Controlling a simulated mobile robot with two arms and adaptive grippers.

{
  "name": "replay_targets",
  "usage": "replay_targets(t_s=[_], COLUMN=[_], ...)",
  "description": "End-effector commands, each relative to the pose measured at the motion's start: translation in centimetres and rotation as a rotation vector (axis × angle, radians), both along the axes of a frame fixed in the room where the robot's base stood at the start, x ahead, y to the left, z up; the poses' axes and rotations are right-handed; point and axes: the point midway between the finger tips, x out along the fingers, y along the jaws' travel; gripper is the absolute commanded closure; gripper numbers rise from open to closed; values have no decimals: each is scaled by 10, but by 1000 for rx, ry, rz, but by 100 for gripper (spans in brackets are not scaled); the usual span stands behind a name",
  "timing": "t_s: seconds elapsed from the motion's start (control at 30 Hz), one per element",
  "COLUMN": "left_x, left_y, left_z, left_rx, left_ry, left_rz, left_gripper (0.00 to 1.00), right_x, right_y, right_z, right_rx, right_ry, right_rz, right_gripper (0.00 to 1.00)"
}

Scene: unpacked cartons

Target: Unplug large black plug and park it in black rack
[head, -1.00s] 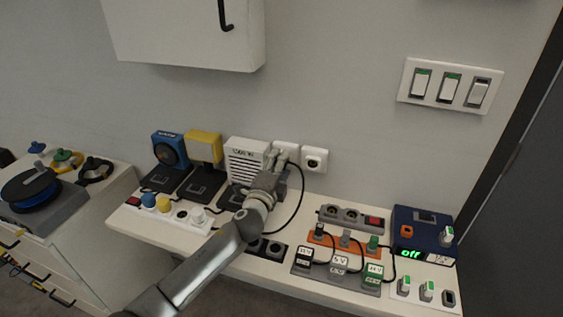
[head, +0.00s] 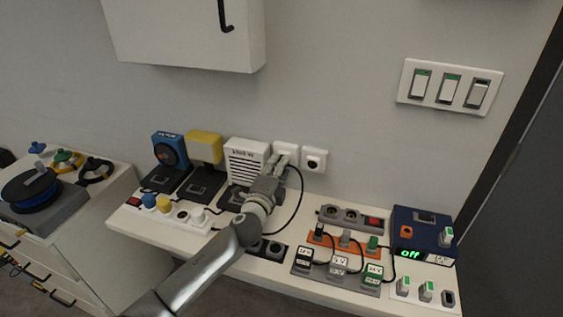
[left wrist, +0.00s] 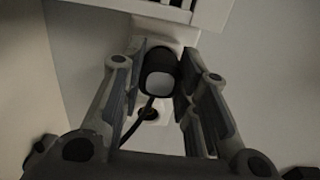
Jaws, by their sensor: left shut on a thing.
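The large black plug (left wrist: 160,70) sits between the fingers of my left gripper (left wrist: 155,80) in the left wrist view, with its black cable hanging below. My left gripper (head: 281,160) is shut on it at the left white wall socket (head: 287,149) in the head view. Whether the plug is fully seated there cannot be told. In the head view the fingers hide the plug; its cable (head: 301,190) loops down to the bench. The black rack (head: 275,249) with round holes lies on the bench front, partly hidden by my left arm. My right gripper is not in view.
A second wall socket (head: 314,159) is just right of my gripper. A white vented box (head: 246,160) stands close on the left. An orange rack (head: 345,243) with several small plugs and a blue box (head: 423,231) occupy the right of the bench.

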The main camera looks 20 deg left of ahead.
Motion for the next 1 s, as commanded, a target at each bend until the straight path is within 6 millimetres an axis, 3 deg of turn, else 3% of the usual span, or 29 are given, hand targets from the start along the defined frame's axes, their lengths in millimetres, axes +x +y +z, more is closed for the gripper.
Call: replay_targets(t_s=[1.0], left_x=[-41], left_y=[2], left_z=[1], left_rx=[0], left_ry=[-1], left_rz=[0], left_gripper=[100], right_x=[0], right_y=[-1], right_z=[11], right_rx=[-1], right_ry=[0], right_rz=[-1], right_gripper=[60])
